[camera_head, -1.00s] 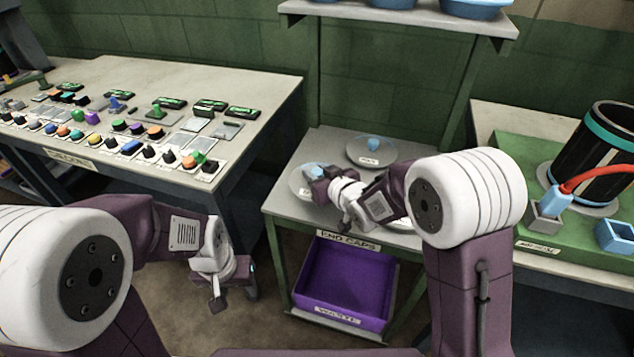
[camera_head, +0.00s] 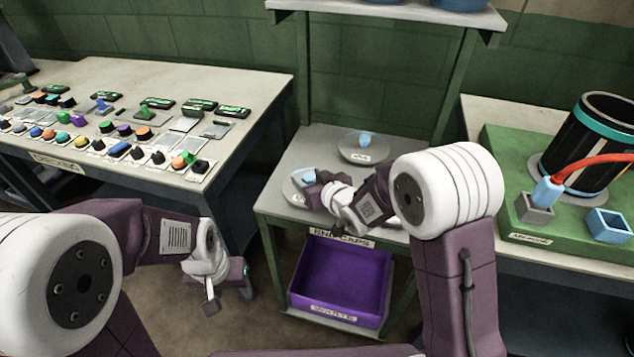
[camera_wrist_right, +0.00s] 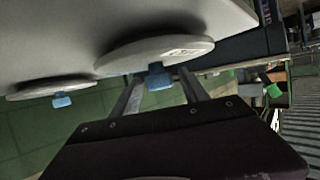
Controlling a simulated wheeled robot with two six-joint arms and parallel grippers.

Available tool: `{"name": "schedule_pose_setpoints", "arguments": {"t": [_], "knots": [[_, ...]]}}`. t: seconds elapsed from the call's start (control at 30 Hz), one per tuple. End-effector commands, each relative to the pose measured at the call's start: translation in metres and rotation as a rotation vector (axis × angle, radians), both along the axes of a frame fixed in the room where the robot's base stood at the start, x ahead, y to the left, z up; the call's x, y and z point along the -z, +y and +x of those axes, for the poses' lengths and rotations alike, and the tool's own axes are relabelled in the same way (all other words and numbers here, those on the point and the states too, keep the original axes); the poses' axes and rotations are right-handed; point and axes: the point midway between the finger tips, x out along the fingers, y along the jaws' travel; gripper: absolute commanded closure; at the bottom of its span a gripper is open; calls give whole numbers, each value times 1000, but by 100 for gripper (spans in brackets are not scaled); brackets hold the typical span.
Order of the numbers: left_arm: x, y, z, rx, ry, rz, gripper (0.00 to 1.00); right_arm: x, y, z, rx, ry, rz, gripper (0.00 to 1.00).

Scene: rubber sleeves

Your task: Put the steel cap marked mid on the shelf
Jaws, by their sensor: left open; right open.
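Grey round steel caps with pale blue knobs sit on the grey end-caps table. One cap (camera_head: 291,187) is at the left and one cap (camera_head: 366,154) is at the back. Part of another pale disc (camera_head: 392,237) shows behind my right arm. I cannot read the labels well enough to tell which is mid. My right gripper (camera_head: 311,180) is open at the left cap's knob. In the right wrist view, its fingers (camera_wrist_right: 160,88) stand on either side of a blue knob (camera_wrist_right: 157,77), with no closed grip. My left gripper (camera_head: 211,299) hangs empty and open in front of the left bench.
The shelf (camera_head: 385,13) above the table holds blue bowls. A purple bin (camera_head: 340,280) is under the tabletop. The left bench (camera_head: 200,85) carries many knobs and switches. At right, a green board (camera_head: 500,190) holds a black cylinder (camera_head: 592,140) with a red hose.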

Motion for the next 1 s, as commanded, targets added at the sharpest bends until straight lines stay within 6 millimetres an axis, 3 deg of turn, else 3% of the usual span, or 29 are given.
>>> {"name": "schedule_pose_setpoints", "arguments": {"t": [0.37, 0.43, 0.6, 1.0], "knots": [[-14, 0, 0, 0, 0, 0, 47, -39, -41, -78, 4, -2, 0, 47], [15, 0, 0, 0, -1, 0, 47, -29, -39, -81, -8, -7, 8, 47], [39, 0, 0, 0, 1, 0, 47, -36, -44, -90, -8, -3, 8, 47], [45, 0, 0, 0, 0, 0, 47, -44, -49, -96, 1, 1, -1, 47]]}}
